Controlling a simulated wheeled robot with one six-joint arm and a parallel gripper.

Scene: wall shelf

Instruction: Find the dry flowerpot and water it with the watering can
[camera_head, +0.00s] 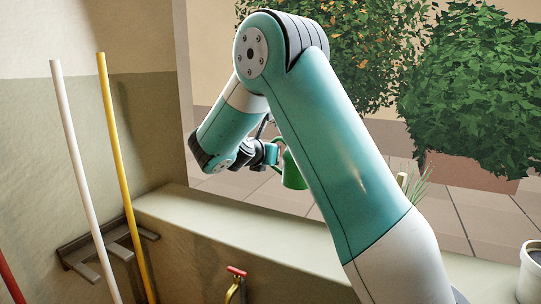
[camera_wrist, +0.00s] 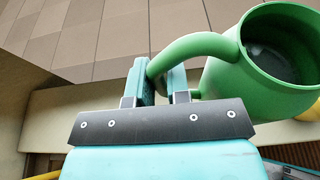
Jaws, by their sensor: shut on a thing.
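The green watering can (camera_head: 293,170) hangs above the ledge in the head view, partly hidden by my arm. In the wrist view the can (camera_wrist: 225,85) is large at the right, its round open top facing the camera and its inside dark grey. My gripper (camera_wrist: 160,82) is shut on the can's handle; it shows small in the head view (camera_head: 272,154). A white pot (camera_head: 528,275) with dark contents stands at the right edge, cut off by the frame. Thin green leaves (camera_head: 417,186) show just right of my arm; their pot is hidden. I cannot tell which pot is dry.
A pale ledge (camera_head: 240,220) runs under the opening, clear at its left part. A white pole (camera_head: 77,165) and a yellow pole (camera_head: 122,165) lean in a wall rack (camera_head: 75,250). A red-handled tap (camera_head: 237,272) is below the ledge. Bushes (camera_head: 480,85) stand outside.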

